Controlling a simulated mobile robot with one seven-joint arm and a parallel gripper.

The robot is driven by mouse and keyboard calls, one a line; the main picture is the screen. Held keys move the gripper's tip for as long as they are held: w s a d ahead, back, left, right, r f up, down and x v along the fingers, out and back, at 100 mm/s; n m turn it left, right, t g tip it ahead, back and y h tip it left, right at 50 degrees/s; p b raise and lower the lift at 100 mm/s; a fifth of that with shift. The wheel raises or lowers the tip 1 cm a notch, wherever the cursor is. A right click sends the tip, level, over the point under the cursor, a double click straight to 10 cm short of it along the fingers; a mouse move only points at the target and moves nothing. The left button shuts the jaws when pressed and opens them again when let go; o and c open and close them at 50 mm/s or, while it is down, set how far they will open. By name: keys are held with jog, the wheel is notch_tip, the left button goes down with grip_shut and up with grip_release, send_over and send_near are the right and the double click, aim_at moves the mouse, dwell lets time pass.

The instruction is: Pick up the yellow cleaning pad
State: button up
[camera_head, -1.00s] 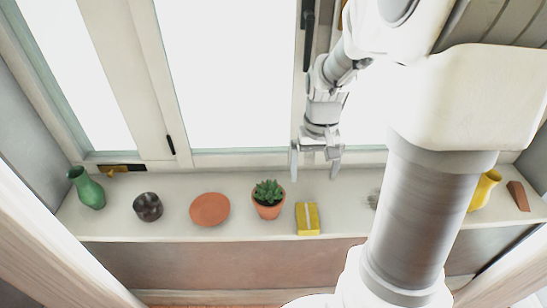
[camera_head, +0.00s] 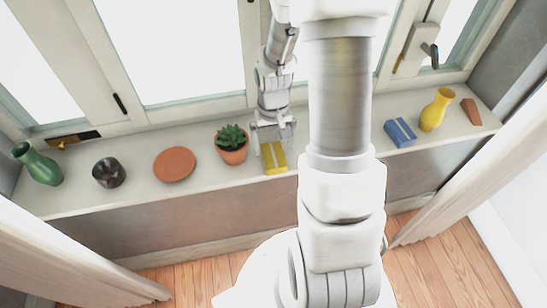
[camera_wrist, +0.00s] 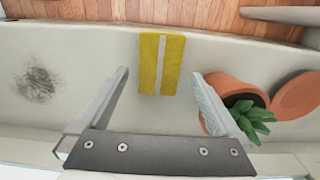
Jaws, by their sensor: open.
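The yellow cleaning pad (camera_head: 273,157) lies on the window sill (camera_head: 205,175), just right of the potted plant in the head view. It is a flat yellow block with a pale stripe down its middle, and it shows whole in the wrist view (camera_wrist: 161,64). My gripper (camera_head: 272,140) is open and empty, by the window-side end of the pad. In the wrist view the two fingertips of my gripper (camera_wrist: 160,75) are spread wide, one on each side of the pad, with gaps between. I cannot tell the height of the fingertips above the sill.
The potted plant (camera_head: 232,143) stands close to one finger; in the wrist view the finger overlaps its pot (camera_wrist: 232,90). A terracotta disc (camera_head: 174,164), dark pot (camera_head: 109,172), green vase (camera_head: 38,163), blue block (camera_head: 400,132) and yellow vase (camera_head: 437,108) are farther along. A dark smudge (camera_wrist: 38,84) marks the sill.

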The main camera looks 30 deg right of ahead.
aim_at(273, 154)
notch_tip(273, 154, down, 4)
jog(key=shift+f, duration=0.15)
jog(key=c, duration=1.2)
jog(key=shift+c, duration=0.2)
notch_tip(273, 154, up, 4)
jog(key=shift+r, duration=0.1)
jog(key=s+d+r+p, duration=0.1)
jog(key=s+d+r, duration=0.4)
jog(key=d, duration=0.5)
jog(key=shift+s+d+r, duration=0.2)
jog(key=shift+d+r, duration=0.05)
jog(key=shift+r, duration=0.65)
